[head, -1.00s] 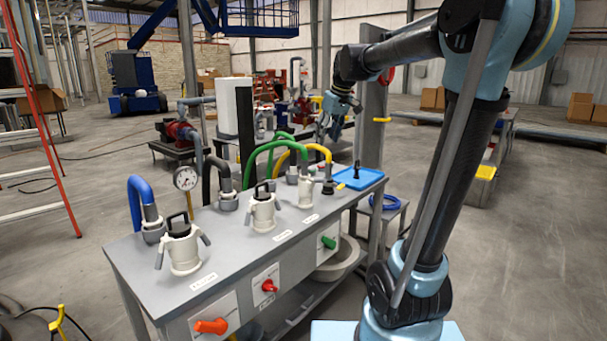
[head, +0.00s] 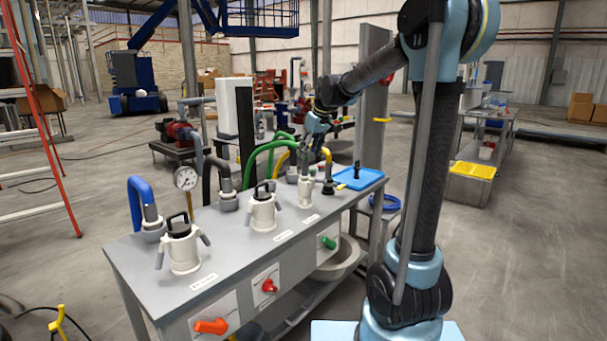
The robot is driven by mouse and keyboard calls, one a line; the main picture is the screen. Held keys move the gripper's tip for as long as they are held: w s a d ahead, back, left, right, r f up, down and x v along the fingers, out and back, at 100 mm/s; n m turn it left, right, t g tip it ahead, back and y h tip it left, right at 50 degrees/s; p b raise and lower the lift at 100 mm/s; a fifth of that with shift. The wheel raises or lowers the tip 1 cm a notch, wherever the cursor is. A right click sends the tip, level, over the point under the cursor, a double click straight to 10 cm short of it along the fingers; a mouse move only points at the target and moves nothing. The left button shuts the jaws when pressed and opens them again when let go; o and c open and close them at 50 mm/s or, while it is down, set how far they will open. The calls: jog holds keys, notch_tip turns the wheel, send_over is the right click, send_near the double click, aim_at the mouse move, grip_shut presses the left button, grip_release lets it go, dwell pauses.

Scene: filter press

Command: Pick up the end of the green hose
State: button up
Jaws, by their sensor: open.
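The green hose (head: 258,155) arches over the back of the grey bench, from the left down to the right. A dark grey fitting (head: 292,173) shows at its right end, partly behind a pale coupling body. My gripper (head: 309,147) is open, pointing down just right of that end and above the bench. Its fingers are small and dark here. I cannot tell whether they touch the hose.
Pale capped couplings (head: 263,210) stand along the grey bench top (head: 225,250). A blue tray (head: 359,178) lies at its right end. A blue hose (head: 139,190) rises at the left.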

aim_at(305, 164)
jog(key=shift+x, duration=3.45)
jog(key=shift+s, duration=0.2)
grip_shut()
